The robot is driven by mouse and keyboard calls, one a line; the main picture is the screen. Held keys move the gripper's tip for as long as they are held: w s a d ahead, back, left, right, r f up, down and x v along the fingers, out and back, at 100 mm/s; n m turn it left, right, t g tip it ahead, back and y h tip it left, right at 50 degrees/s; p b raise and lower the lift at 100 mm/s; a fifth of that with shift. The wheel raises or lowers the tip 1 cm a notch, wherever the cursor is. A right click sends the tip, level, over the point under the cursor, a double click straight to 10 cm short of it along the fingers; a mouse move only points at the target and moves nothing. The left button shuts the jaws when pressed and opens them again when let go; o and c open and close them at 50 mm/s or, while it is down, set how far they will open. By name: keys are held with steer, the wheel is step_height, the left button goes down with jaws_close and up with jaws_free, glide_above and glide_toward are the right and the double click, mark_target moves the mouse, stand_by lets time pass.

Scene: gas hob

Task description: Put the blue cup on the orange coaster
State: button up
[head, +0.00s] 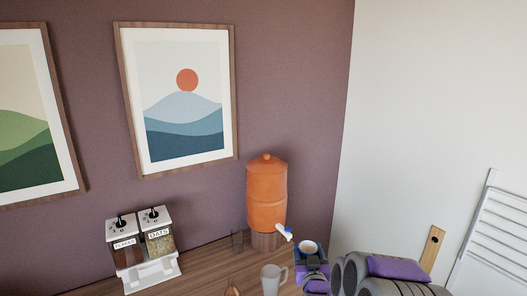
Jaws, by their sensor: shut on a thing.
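The blue cup (299,256) is at the lower middle right of the head view, upright, with its pale inside showing from above. My gripper (311,264) is right at the cup, coming from the lower right, and is shut on it. The fingers and the purple and grey arm hide part of the cup. I cannot tell how high the cup is above the counter. I cannot make out the orange coaster in this view.
An orange clay dispenser (266,195) with a white tap stands just left of the cup. A clear mug (271,279) is in front of it. A cereal dispenser (143,250) stands left on the wooden counter (208,260). A wooden board (432,248) is at right.

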steer(key=s+f, duration=0.1)
steer(key=f, duration=0.1)
steer(key=s+f, duration=0.1)
steer(key=s, duration=0.1)
steer(key=shift+d+f, duration=0.1)
steer(key=shift+f, duration=0.3)
steer(key=s+a+f+n+g+y+p, duration=0.1)
steer(key=s+a+f+n+y, duration=0.3)
steer(key=a, duration=0.6)
steer(key=s+a+f+n+g+y, duration=0.1)
steer(key=s+a+f+n+y, duration=0.1)
steer(key=a+f+y, duration=0.5)
steer(key=s+a+f+n+g+y, duration=0.1)
steer(key=s+a+n+g+y, duration=0.1)
steer(key=s+a, duration=0.5)
steer(key=s+a+f+n+g+y+p, duration=0.1)
steer(key=s+a+f+n+g, duration=0.1)
steer(key=s+a, duration=0.5)
steer(key=shift+a+n+g+y, duration=0.4)
steer(key=shift+a+n+g, duration=0.1)
steer(key=shift+a+g, duration=0.3)
